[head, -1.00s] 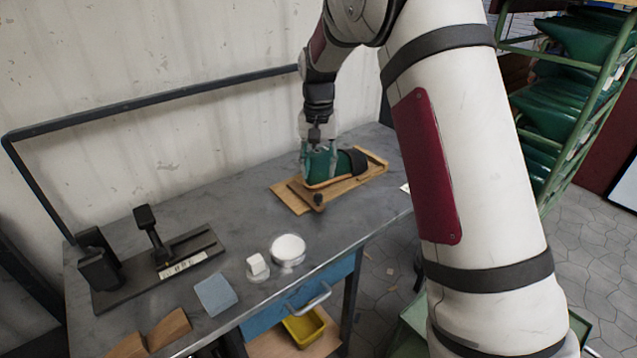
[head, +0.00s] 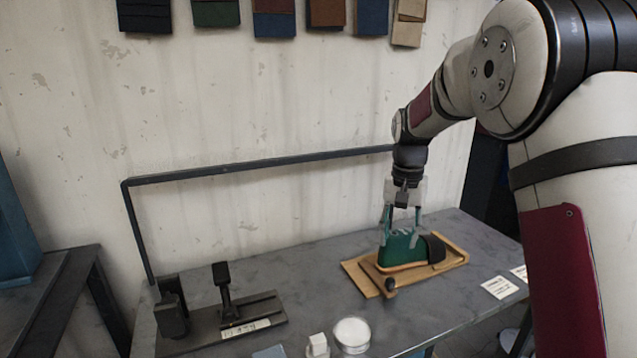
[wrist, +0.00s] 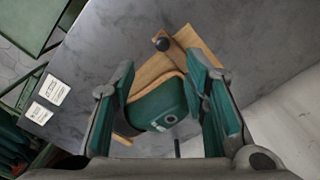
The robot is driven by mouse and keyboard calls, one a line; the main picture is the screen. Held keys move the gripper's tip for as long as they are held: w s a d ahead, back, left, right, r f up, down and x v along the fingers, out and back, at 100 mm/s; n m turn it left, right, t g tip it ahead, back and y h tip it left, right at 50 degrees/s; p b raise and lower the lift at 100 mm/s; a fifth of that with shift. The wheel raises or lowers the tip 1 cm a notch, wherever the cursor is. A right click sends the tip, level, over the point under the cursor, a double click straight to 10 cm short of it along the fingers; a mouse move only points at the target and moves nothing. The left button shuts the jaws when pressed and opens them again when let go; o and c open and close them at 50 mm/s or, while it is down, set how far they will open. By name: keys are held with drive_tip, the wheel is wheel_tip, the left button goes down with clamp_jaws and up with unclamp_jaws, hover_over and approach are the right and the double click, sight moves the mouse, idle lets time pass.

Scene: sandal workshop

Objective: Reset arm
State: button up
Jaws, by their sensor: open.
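My gripper (head: 402,216) is open above the wooden board on the workbench. Its fingers stand over and on either side of a green foot form (head: 401,247). The form has a tan sole under it and a black strap (head: 434,248) across it. It sits on the wooden board (head: 453,262), which has a dark round knob (head: 390,284) at its front. In the wrist view the green form (wrist: 160,108) shows between the two spread fingers (wrist: 160,88). I cannot tell whether a finger touches it.
A black clamp fixture (head: 262,308) stands at the left of the bench. White cards (head: 499,287) lie at right. A dark rail (head: 270,162) runs behind the bench.

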drive_tip(key=s+a+r+n, duration=0.1)
drive_tip(key=s+r, duration=0.3)
drive_tip(key=s, duration=0.3)
drive_tip(key=s+a+r+n+t, duration=0.1)
drive_tip(key=s+r, duration=0.2)
drive_tip(key=s, duration=0.4)
drive_tip(key=s+r, duration=0.4)
drive_tip(key=s, duration=0.2)
drive_tip(key=s+a+f+n, duration=0.1)
drive_tip(key=s+f+n, duration=0.1)
drive_tip(key=s, duration=0.9)
drive_tip(key=s+a+f+n, duration=0.1)
drive_tip(key=s+f, duration=0.2)
drive_tip(key=s, duration=0.8)
wheel_tip(320, 180, up, 15)
drive_tip(key=t+p, duration=0.3)
drive_tip(key=p, duration=1)
drive_tip(key=shift+w+d, duration=0.2)
drive_tip(key=shift+d, duration=0.1)
